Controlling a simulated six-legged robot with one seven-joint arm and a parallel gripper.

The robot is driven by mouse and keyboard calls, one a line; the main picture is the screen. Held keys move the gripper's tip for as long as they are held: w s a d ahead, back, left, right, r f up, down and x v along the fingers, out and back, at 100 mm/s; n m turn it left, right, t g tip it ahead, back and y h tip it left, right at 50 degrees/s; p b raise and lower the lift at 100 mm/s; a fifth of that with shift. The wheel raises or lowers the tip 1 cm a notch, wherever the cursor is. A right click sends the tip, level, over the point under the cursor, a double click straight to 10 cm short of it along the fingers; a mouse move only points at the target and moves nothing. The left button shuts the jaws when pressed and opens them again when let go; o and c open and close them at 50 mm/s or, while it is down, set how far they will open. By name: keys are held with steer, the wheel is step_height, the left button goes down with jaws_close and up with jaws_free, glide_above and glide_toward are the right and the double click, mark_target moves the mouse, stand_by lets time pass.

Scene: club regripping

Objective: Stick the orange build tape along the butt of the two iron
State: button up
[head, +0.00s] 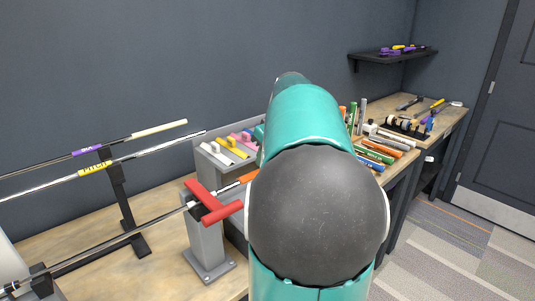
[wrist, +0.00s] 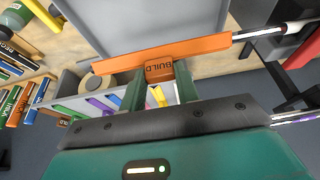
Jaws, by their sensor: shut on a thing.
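A steel club shaft (head: 110,248) is held in a vise with a red T-shaped handle (head: 213,203); I see no label on it. The orange build tape (wrist: 115,63) is a long strip in the wrist view, lined up with the shaft's end (wrist: 262,33), which shows at its right end. Whether it is fully pressed down I cannot tell. Its tab reads BUILD (wrist: 159,71). My gripper (wrist: 159,80) is shut on this tab, between its two green fingers. In the head view a piece of orange (head: 247,177) shows beyond the vise, and my arm hides the gripper.
Two more clubs, with purple (head: 87,151) and yellow (head: 95,168) bands, lie on a black rack (head: 120,190) at the left. A grey tray (head: 225,150) of coloured strips stands behind the vise. Several grips (head: 375,152) crowd the bench right of my arm.

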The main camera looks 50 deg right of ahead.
steer(key=o, duration=1)
steer(key=shift+f, duration=0.1)
steer(key=v, duration=1.4)
steer(key=shift+f, duration=0.1)
